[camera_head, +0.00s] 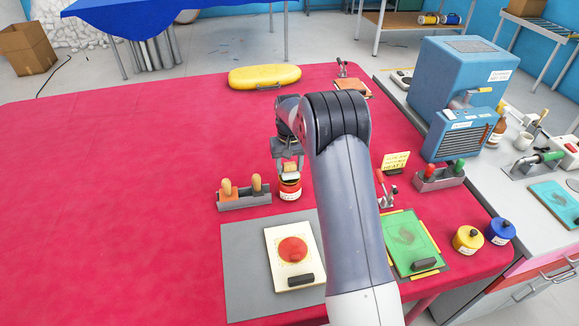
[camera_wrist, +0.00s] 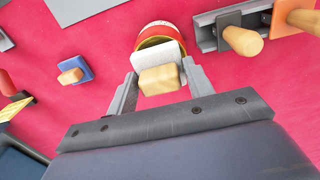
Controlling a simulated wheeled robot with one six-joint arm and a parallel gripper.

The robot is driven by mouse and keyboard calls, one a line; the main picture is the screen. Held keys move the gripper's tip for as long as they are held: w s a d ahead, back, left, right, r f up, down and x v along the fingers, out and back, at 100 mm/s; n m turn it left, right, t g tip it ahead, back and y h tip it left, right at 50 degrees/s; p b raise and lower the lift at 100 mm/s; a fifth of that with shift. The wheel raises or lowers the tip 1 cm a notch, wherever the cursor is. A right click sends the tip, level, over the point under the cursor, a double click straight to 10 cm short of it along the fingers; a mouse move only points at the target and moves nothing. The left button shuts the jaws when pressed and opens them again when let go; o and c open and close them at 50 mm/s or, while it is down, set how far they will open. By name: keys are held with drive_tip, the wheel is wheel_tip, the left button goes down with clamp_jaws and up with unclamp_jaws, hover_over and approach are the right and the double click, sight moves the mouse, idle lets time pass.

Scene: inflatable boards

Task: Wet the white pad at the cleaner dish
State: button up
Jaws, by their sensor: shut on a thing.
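My gripper (camera_head: 288,160) is shut on the wooden handle of the white pad (camera_head: 289,177). In the wrist view the gripper (camera_wrist: 160,84) has a finger on each side of the wooden block, with the white pad (camera_wrist: 160,53) beyond it. The cleaner dish (camera_head: 290,191) is a round red pot with a pale label and a yellowish rim, standing on the red table. The dish also shows in the wrist view (camera_wrist: 158,28), partly covered by the pad. The pad is at the dish's mouth; I cannot tell whether it touches the inside.
A grey rack (camera_head: 245,201) with two wooden-handled tools stands just left of the dish. A white board (camera_head: 281,238) with a red patch lies on a grey mat (camera_head: 243,284) in front. A green board (camera_head: 399,225) is at right. The table's left side is clear.

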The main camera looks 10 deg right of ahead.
sight(290, 163)
drive_tip(key=shift+r+p, duration=1.4)
drive_tip(key=shift+r, duration=1.2)
drive_tip(key=shift+f, duration=0.1)
